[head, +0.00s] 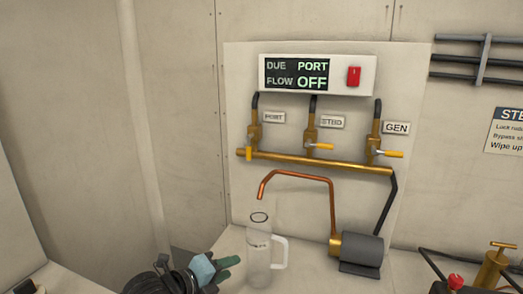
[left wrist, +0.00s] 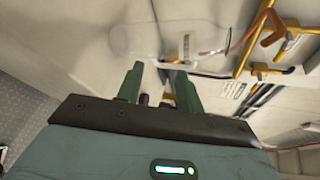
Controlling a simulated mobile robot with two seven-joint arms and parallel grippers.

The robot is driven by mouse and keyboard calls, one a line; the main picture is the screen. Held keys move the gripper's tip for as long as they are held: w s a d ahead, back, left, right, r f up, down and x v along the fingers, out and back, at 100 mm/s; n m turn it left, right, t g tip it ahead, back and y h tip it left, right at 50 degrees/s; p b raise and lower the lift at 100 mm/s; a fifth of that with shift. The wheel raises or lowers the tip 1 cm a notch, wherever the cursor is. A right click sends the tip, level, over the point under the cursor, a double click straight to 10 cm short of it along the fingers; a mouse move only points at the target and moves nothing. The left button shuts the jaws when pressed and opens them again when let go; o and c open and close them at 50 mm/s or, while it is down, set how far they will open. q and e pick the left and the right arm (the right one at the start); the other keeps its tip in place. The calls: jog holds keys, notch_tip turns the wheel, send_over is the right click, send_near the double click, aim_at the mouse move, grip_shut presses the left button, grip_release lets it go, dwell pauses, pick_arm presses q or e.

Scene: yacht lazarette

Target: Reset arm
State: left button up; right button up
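My left gripper (head: 230,268) is low in the head view, with green fingers pointing right, just left of the clear jug (head: 258,262). In the left wrist view its two fingers (left wrist: 158,78) stand apart with nothing seen held between them. The jug stands upright on the ledge under the end of a bent copper pipe (head: 298,173), its white handle to the right. The jug also shows faintly beyond the fingers in the left wrist view (left wrist: 138,40). My right gripper is not in view.
A wall display (head: 297,75) reads DUE PORT, FLOW OFF, beside a red switch (head: 354,76). Below, the PORT valve handle (head: 248,154) points down; the STBD (head: 320,146) and GEN (head: 391,154) handles lie sideways. A grey pump (head: 362,250) stands right of the jug.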

pick_arm(q)
jog(key=s+a+f+n+y, duration=0.2)
jog(key=s+a+f+n, duration=0.1)
jog(key=s+f+n, duration=0.85)
jog(key=s+a+f+n+y, duration=0.2)
jog(key=s+a+f+n, duration=0.1)
jog(key=s+f+n, duration=0.85)
jog(key=s+a+f+n+g+y, duration=0.1)
jog(key=s+a+f+n, duration=0.1)
jog(key=s, duration=0.5)
jog(key=s+a+f+n+y, duration=0.2)
jog(key=s+a+f, duration=0.2)
jog(key=s, duration=0.4)
jog(key=shift+f+n+g+p, duration=0.3)
jog(key=shift+f+n+g, duration=0.05)
jog(key=shift+n+g, duration=0.05)
